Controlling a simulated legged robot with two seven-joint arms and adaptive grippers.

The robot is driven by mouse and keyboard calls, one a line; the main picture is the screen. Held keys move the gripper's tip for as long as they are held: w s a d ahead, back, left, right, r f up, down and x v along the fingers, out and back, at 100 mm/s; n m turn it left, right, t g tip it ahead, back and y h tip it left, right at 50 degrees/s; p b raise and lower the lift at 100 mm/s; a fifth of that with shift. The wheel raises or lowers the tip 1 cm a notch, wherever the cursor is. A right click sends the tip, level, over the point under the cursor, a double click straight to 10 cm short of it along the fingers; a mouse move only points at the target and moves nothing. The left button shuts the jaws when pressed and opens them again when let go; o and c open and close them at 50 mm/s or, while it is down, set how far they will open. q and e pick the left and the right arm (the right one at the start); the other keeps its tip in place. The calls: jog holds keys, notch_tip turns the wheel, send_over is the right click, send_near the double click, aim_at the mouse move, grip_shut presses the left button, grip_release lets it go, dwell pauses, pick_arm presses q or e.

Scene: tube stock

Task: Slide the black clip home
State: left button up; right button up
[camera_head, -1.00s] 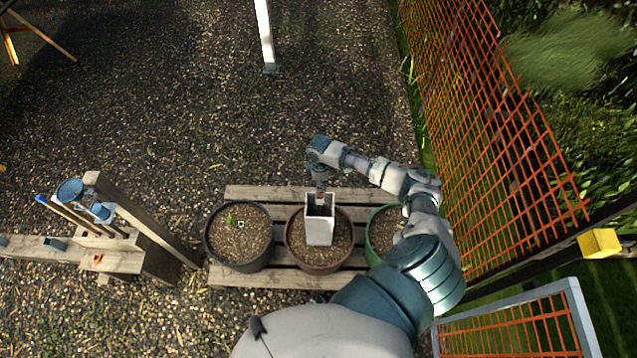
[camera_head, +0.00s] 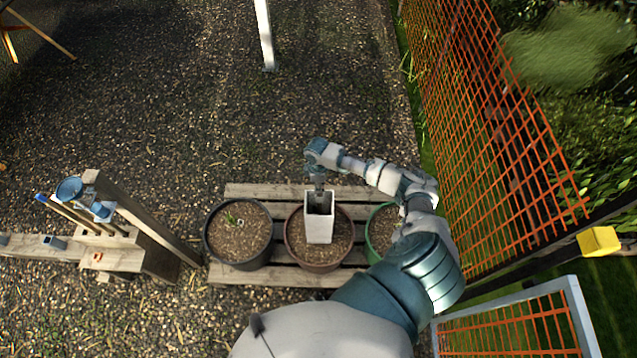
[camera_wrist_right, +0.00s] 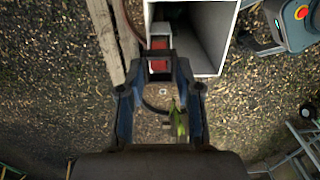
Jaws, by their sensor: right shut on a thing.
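A tall white square planter (camera_head: 320,229) stands with its open top facing up, in front of the brown round pot's soil. My right gripper (camera_head: 319,192) reaches down at its far rim. In the right wrist view, the planter's open mouth (camera_wrist_right: 213,40) is beyond the fingers. There, my right gripper (camera_wrist_right: 162,76) is shut on a small red-and-grey piece (camera_wrist_right: 159,60) at the planter's wall. I see no clearly black clip; whether this piece is the clip, and how far it is seated, I cannot tell. My left gripper is not in view.
Brown (camera_head: 291,249), black (camera_head: 210,250) and green (camera_head: 372,250) pots stand on a slatted wooden pallet (camera_head: 280,192). A wooden stand with rods (camera_head: 150,262) is at left. Orange mesh fence (camera_head: 480,130) bounds the right. Gravel beyond the pallet is mostly clear.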

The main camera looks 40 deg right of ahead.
jog(key=shift+f, duration=0.15)
jog(key=shift+a+f, duration=0.15)
jog(key=shift+f, duration=0.4)
jog(key=shift+f+b, duration=0.5)
jog(key=shift+f, duration=0.3)
jog(key=shift+f, duration=0.1)
jog(key=shift+d+f, duration=0.2)
jog(key=shift+f, duration=0.3)
jog(key=o, duration=0.8)
jog(key=shift+c, duration=0.2)
